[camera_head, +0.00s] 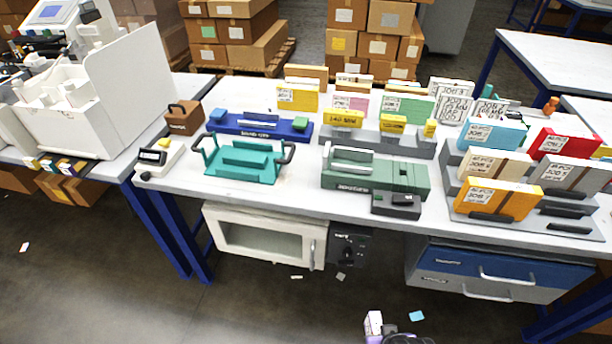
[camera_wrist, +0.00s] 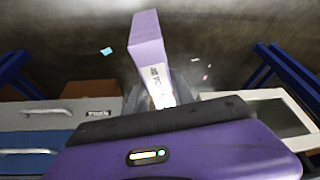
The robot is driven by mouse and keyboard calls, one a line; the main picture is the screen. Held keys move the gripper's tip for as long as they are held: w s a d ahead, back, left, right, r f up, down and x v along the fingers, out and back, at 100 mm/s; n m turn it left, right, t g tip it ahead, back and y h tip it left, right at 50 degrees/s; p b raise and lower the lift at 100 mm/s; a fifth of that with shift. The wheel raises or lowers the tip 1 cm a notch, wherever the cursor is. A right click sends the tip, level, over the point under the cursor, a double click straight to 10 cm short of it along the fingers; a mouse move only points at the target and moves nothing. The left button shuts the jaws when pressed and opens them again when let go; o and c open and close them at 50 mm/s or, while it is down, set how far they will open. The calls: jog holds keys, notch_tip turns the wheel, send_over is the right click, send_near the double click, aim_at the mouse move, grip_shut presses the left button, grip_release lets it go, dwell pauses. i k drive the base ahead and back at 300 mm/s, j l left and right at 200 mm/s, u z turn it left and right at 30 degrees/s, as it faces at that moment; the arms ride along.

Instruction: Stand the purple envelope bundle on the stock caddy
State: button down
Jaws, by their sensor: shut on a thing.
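The purple envelope bundle (camera_wrist: 147,35) juts out from my gripper (camera_wrist: 156,103) in the wrist view, with a white printed label on its side. My gripper is shut on its near end, which is partly hidden by the gripper body. In the head view the bundle (camera_head: 373,322) and my gripper (camera_head: 402,339) show at the bottom edge, in front of the table and over the floor. A teal tray with two dark end handles (camera_head: 240,172) stands on the table at left of centre and looks like the stock caddy; I cannot read its name.
A grey stepped rack (camera_head: 468,208) at the right holds several labelled bundles. A green machine (camera_head: 375,180) stands mid-table, and a blue holder (camera_head: 258,131) lies behind the teal tray. A white oven-like box (camera_head: 265,236) and blue drawer (camera_head: 500,272) hang under the table edge.

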aim_at(242, 172)
jog(key=i+j, duration=0.1)
jog(key=j, duration=0.4)
jog(key=i+j, duration=0.15)
jog(key=j, duration=0.35)
jog(key=i+j, duration=0.1)
jog(key=j, duration=0.4)
jog(key=i+j, duration=0.15)
jog(key=j, duration=0.35)
jog(key=i+j, duration=0.1)
jog(key=j, duration=0.4)
jog(key=i+j, duration=0.15)
jog(key=j, duration=0.35)
jog(key=i+j, duration=0.1)
jog(key=j, duration=0.4)
jog(key=i+j, duration=0.15)
jog(key=j, duration=0.35)
